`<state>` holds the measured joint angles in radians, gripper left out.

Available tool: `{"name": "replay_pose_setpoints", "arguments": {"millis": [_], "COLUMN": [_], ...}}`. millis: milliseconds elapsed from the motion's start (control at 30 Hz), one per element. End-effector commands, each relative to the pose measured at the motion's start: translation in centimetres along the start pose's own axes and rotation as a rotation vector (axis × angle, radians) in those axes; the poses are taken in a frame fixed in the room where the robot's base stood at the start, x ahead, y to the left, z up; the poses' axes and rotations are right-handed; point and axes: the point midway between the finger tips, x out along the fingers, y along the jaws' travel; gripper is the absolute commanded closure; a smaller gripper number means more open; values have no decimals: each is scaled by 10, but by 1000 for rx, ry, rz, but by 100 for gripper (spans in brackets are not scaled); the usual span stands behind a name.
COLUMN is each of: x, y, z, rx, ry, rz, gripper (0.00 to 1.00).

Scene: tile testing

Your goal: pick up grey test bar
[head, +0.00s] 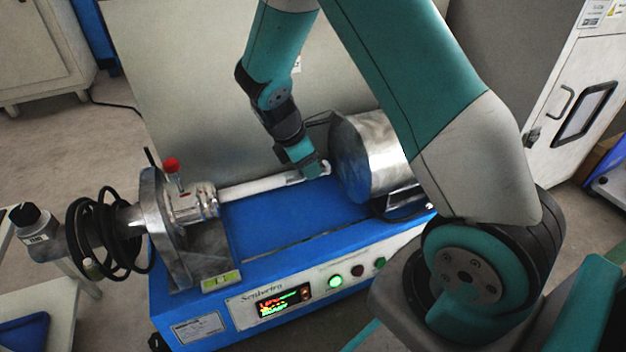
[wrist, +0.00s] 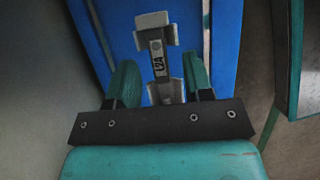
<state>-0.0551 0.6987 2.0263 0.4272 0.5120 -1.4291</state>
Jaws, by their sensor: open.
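The grey test bar (wrist: 157,64), with a wider far end and a dark-lettered label on its narrow middle, shows in the wrist view over the blue surface. Its near end is hidden behind my gripper's dark crosspiece. My gripper (wrist: 160,77) is open, with one green finger on each side of the bar and visible gaps between. In the head view my gripper (head: 311,171) is low over the machine's blue bed. A small pale piece at its right side (head: 326,167) may be the bar's end; the rest is hidden there.
The blue test machine (head: 280,240) has a metal clamp head (head: 190,205) with a red knob (head: 172,165) at left. A silver drum (head: 370,155) stands close to the right of my gripper. A pale rod (head: 255,189) runs between clamp and gripper.

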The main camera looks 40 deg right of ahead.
Motion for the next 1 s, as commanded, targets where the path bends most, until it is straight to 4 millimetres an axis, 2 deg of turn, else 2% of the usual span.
{"name": "replay_pose_setpoints", "arguments": {"millis": [33,267,300,500,833,1000], "x": [10,9,9,9,7,-7], "y": [0,0,0,0,0,0], "z": [-2,0,0,0,1,6], "rx": [1,0,0,0,0,1], "ry": [0,1,1,1,1,1], "rz": [0,1,1,1,1,1], "gripper": [53,53,58,100,100,100]}}
